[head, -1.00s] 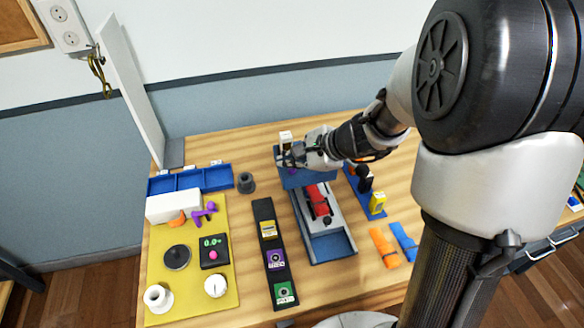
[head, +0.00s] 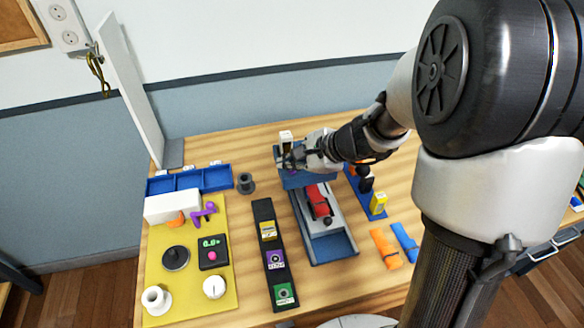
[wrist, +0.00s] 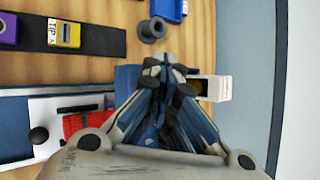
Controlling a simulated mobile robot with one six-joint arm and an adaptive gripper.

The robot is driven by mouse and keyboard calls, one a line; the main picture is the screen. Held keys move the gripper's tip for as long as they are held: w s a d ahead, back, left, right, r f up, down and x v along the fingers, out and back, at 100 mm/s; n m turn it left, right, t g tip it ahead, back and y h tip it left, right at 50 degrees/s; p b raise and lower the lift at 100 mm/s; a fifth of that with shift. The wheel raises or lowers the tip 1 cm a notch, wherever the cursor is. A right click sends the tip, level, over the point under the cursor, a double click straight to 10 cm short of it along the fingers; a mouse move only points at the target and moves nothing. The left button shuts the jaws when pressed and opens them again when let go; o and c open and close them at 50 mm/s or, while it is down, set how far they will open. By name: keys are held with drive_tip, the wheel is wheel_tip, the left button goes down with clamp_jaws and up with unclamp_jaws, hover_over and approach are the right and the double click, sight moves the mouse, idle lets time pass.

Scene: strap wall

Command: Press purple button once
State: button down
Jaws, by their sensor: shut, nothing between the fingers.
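My gripper (head: 286,159) is shut and empty, over the blue block (head: 292,180) at the far end of a grey-and-blue tray. In the wrist view the closed fingers (wrist: 168,68) cover the blue block (wrist: 127,78). A purple panel (head: 275,258) with a dark round centre sits between a yellow and a green panel on the black strip. Its edge also shows in the wrist view (wrist: 8,27).
A white box (head: 286,137) stands behind the gripper. A grey cylinder (head: 245,184) is to the left, and a yellow mat (head: 191,243) holds several items. A blue stand (head: 360,190) is to the right.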

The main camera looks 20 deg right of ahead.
sight(290, 174)
drive_tip(key=shift+r+p, duration=0.7)
drive_tip(key=shift+r, duration=0.2)
wheel_tip(290, 174, up, 5)
drive_tip(key=p, duration=0.4)
idle(0.8)
